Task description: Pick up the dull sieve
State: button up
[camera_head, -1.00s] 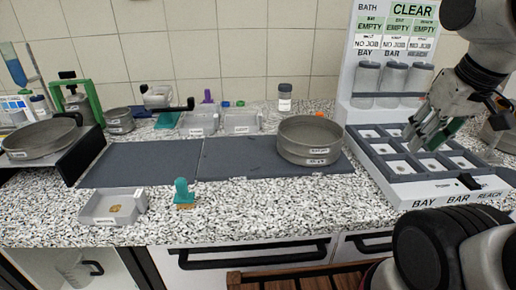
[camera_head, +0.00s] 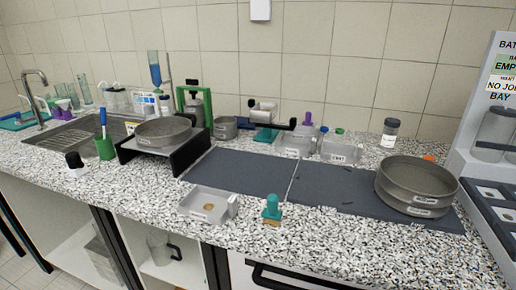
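A large round grey sieve (camera_head: 412,190) with white labels stands at the right end of the dark mat. Another wide grey sieve (camera_head: 163,134) with a label rests on a black-sided stand at the left. A smaller grey round pan or sieve (camera_head: 225,128) stands behind the mat's left end. All three look greyish, and I cannot tell for certain which is the dull one. My gripper is out of view.
The dark mat (camera_head: 240,172) is mostly bare. A shallow grey tray (camera_head: 208,204) and a teal-handled brush (camera_head: 272,208) lie in front of it. Clear boxes (camera_head: 340,153) and a jar (camera_head: 390,132) stand behind. A sink (camera_head: 75,140) is at left, the bay rack (camera_head: 490,150) at right.

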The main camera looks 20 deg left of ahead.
aim_at(157, 133)
jog(key=j+u, duration=0.3)
jog(key=j, duration=0.35)
jog(key=k+j+u, duration=0.1)
jog(key=j+u, duration=0.25)
jog(key=j, duration=0.3)
jog(key=i+j+u, duration=0.25)
jog(key=j, duration=0.3)
jog(key=i+j+u, duration=0.25)
jog(key=i+j, duration=0.15)
jog(key=j, duration=0.1)
